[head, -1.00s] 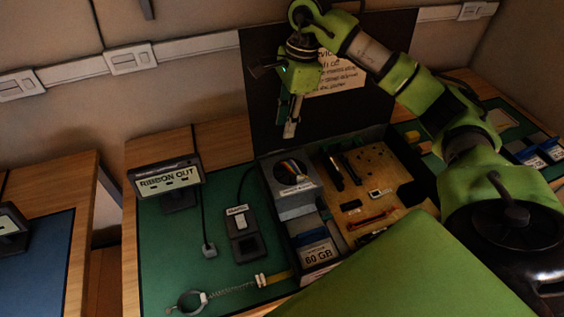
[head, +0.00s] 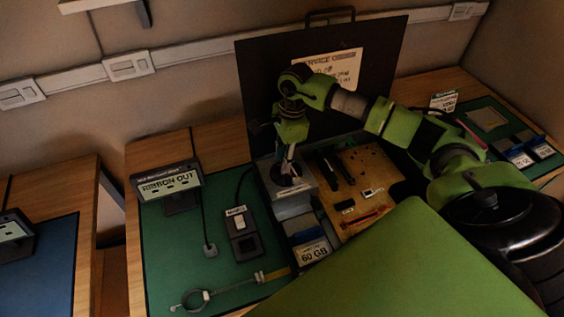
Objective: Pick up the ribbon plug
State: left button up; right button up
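The ribbon plug is hard to make out; its spot in the round opening of the grey drive housing (head: 296,200) is mostly covered by my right gripper. Only a dark opening shows around the fingertips. My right gripper (head: 289,168) points down over this opening, its tips at or just above it. I cannot tell whether it touches the plug or how far its fingers are apart. A sign reading "RIBBON OUT" (head: 170,187) stands on the green mat at the left. My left gripper is not in view.
The open case's dark lid (head: 265,80) stands behind my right gripper. A brown board (head: 370,170) with small parts lies right of the housing. A "60 GB" drive (head: 314,252) sits in front. A dark switch box (head: 241,235) and a wrist strap (head: 194,299) lie on the mat.

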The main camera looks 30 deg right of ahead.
jog(key=shift+f, duration=0.5)
grip_shut()
jog(key=shift+r, duration=0.1)
